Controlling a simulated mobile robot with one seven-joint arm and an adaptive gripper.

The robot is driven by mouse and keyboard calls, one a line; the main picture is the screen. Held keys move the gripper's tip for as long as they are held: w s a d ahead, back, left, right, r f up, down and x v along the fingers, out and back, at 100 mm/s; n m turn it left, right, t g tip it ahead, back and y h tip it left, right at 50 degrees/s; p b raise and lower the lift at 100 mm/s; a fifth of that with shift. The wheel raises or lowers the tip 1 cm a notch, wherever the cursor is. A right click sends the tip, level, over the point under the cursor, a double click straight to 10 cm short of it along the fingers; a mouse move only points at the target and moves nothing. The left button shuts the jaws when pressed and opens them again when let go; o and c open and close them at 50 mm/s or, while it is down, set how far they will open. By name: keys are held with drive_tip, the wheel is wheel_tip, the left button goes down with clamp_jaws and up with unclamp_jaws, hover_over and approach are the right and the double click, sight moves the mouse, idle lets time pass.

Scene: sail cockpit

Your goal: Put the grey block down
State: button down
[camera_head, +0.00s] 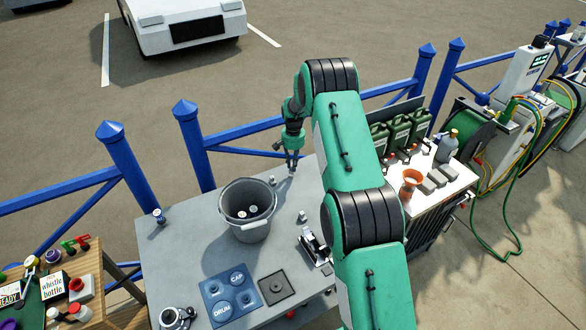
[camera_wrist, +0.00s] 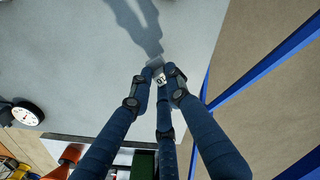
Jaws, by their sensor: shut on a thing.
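My gripper (camera_head: 291,167) is over the far right part of the grey table (camera_head: 180,250), near its back edge by the blue fence. In the wrist view its three blue fingers (camera_wrist: 158,78) close together on a small grey block (camera_wrist: 154,62). The fingers hide part of the block. A small white piece with dark marks shows between the fingertips. The gripper's shadow on the table runs up close to the block. I cannot tell whether the block touches the table top.
A grey bucket (camera_head: 246,215) with round pieces inside stands left of my gripper. A blue panel (camera_head: 230,296) and a dark square plate (camera_head: 277,287) lie in front. A side table (camera_head: 425,208) with green cans and an orange funnel (camera_head: 410,182) stands right. Blue fence posts (camera_head: 192,145) rise behind.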

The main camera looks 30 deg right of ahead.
drive_tip(key=shift+f, duration=1.15)
drive_tip(key=shift+f, duration=0.2)
drive_tip(key=c, duration=1.7)
unclamp_jaws()
drive_tip(key=shift+o, duration=0.2)
drive_tip(key=shift+r, duration=0.2)
wheel_tip(320, 180, up, 12)
drive_tip(key=shift+r, duration=0.15)
